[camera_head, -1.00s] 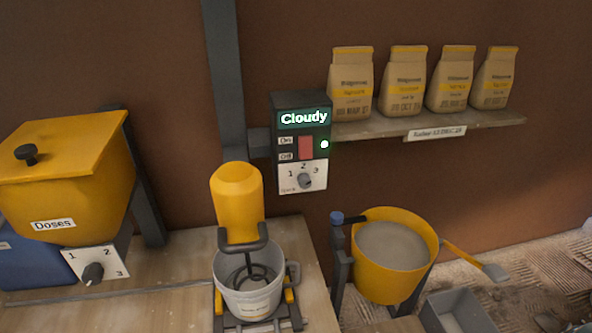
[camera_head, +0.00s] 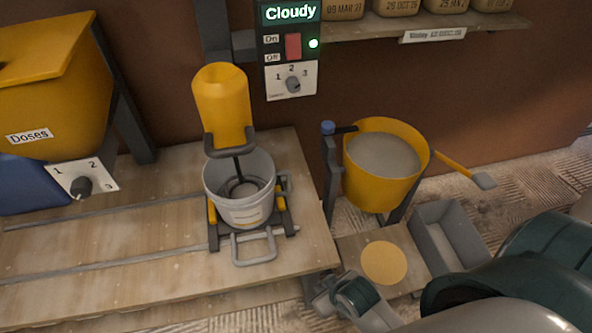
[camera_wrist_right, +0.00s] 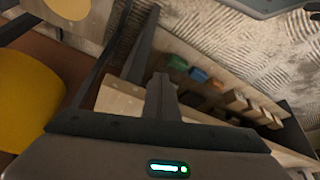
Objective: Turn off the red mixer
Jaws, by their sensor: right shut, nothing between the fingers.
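The mixer (camera_head: 222,105) is yellow, not red, and hangs on a post above a white bucket (camera_head: 240,205). Its whisk reaches into the bucket. The control box (camera_head: 268,50) on the wall reads "Cloudy". My right gripper (camera_head: 328,293) is low at the bench's front right corner, well below the box, shut and empty. Its closed fingers show in the wrist view (camera_wrist_right: 161,100). My left gripper is out of view.
A yellow hopper marked "Doses" (camera_head: 45,90) with a dial (camera_head: 81,186) stands at left. A yellow tub (camera_head: 360,178) of grey material stands right of the bench (camera_head: 120,285). A grey tray (camera_head: 421,222) and beige disc (camera_head: 384,263) lie near my right arm.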

